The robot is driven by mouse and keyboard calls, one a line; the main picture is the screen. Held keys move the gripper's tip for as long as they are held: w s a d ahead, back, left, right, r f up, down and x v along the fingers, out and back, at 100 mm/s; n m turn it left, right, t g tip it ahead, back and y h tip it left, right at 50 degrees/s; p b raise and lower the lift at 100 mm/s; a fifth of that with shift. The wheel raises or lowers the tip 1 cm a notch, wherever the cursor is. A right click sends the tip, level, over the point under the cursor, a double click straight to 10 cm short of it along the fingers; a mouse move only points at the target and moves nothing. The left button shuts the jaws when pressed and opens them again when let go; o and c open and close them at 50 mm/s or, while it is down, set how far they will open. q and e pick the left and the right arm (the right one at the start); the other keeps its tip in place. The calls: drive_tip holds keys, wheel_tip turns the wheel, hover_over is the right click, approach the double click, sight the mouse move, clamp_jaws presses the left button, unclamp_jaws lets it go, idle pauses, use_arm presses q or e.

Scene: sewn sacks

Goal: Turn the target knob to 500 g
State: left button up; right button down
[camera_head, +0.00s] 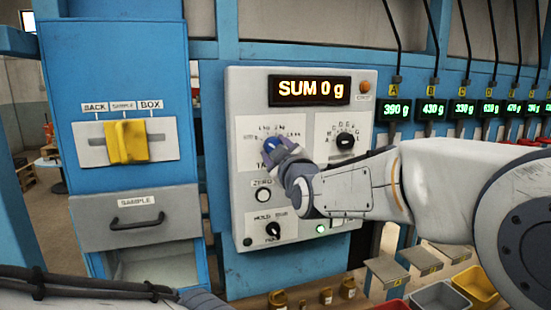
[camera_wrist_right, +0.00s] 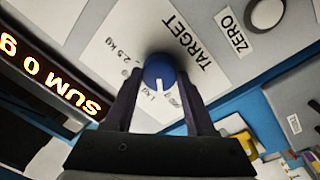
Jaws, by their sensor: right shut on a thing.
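The blue target knob (camera_head: 271,146) is on the grey control panel (camera_head: 244,100), partly hidden by my right gripper (camera_head: 277,155). In the right wrist view the knob (camera_wrist_right: 158,70) sits between the two dark fingers of my right gripper (camera_wrist_right: 160,88), which is shut on it. The knob's white pointer line faces the bottom of that view, near the "1 kg" label and a small blurred label to its right. The "TARGET" and "2.5 kg" labels show beside the knob. My left gripper is not in view; only part of that arm shows at bottom left.
The display (camera_head: 310,89) reads "SUM 0 g". Close by are a black selector knob (camera_head: 345,141), a ZERO button (camera_head: 263,195) and a HOLD knob (camera_head: 273,230). A yellow lever (camera_head: 127,141) and a sample drawer (camera_head: 135,218) are at left. Small bins stand at bottom right.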

drive_tip(key=shift+n+b, duration=0.35)
drive_tip(key=shift+n, duration=0.35)
drive_tip(key=shift+c, duration=1.2)
unclamp_jaws()
drive_tip(key=shift+a, duration=0.1)
drive_tip(key=b+v, duration=0.4)
drive_tip(key=v, duration=0.6)
drive_tip(key=shift+s, duration=0.2)
drive_tip(key=shift+f, duration=0.1)
